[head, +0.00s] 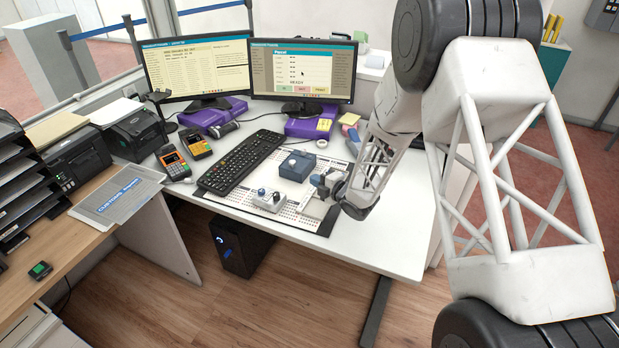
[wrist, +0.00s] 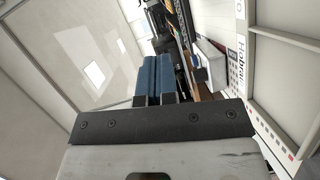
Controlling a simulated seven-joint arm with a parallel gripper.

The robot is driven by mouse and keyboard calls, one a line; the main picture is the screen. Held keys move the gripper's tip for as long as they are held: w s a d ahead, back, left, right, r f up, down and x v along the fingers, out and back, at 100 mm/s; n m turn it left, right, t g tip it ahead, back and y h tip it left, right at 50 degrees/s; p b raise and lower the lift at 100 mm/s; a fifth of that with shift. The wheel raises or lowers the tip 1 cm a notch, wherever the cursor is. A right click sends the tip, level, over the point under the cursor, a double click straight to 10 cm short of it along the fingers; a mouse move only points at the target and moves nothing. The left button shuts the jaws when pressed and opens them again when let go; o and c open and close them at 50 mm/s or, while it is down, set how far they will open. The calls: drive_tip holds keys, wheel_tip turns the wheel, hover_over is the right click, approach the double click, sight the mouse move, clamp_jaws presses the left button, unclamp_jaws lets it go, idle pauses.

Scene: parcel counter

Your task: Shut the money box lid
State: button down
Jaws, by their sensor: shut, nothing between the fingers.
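A blue box (head: 297,166), which I take to be the money box, stands on the perforated board in the head view. A small round knob or dial shows on its upper side. At this size I cannot tell how far its lid stands open. My gripper (head: 322,181) is just right of the blue box, low over the board. I cannot tell whether they touch. In the wrist view my gripper's blue fingers (wrist: 156,62) lie side by side, shut with nothing between them. The box is not clearly seen there.
A small grey box (head: 268,201) with knobs stands left of my gripper on the perforated board (head: 225,198). A black keyboard (head: 240,161) lies further left. Two monitors (head: 301,72) stand behind. The white desk (head: 385,240) is clear at the front right.

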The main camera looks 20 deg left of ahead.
drive_tip(key=shift+s+d, duration=0.2)
drive_tip(key=shift+d, duration=0.3)
drive_tip(key=w+d+r+m+t+h, duration=0.15)
drive_tip(key=d+r+m+h, duration=0.4)
drive_tip(key=d+r, duration=0.55)
drive_tip(key=d+r+m+t+h, duration=0.35)
drive_tip(key=d+r+m, duration=0.4)
drive_tip(key=d, duration=0.55)
drive_tip(key=s+d+r+m+g+h, duration=0.1)
drive_tip(key=s+d+r+m+h, duration=0.25)
drive_tip(key=s+d, duration=0.35)
drive_tip(key=s+d+r+m+g+h, duration=0.1)
drive_tip(key=s+d+r+m+h, duration=0.25)
drive_tip(key=d, duration=0.55)
drive_tip(key=s+d+r+m+g, duration=0.2)
drive_tip(key=s+d+m, duration=0.1)
drive_tip(key=s, duration=0.7)
drive_tip(key=s+d+r+m+g, duration=0.2)
drive_tip(key=s+d+m, duration=0.2)
drive_tip(key=s, duration=0.6)
drive_tip(key=s+d+r+m+g, duration=0.1)
drive_tip(key=s+d+m, duration=0.2)
drive_tip(key=s, duration=0.8)
drive_tip(key=shift+d+r+m+g, duration=0.2)
drive_tip(key=shift+r+m+g, duration=0.2)
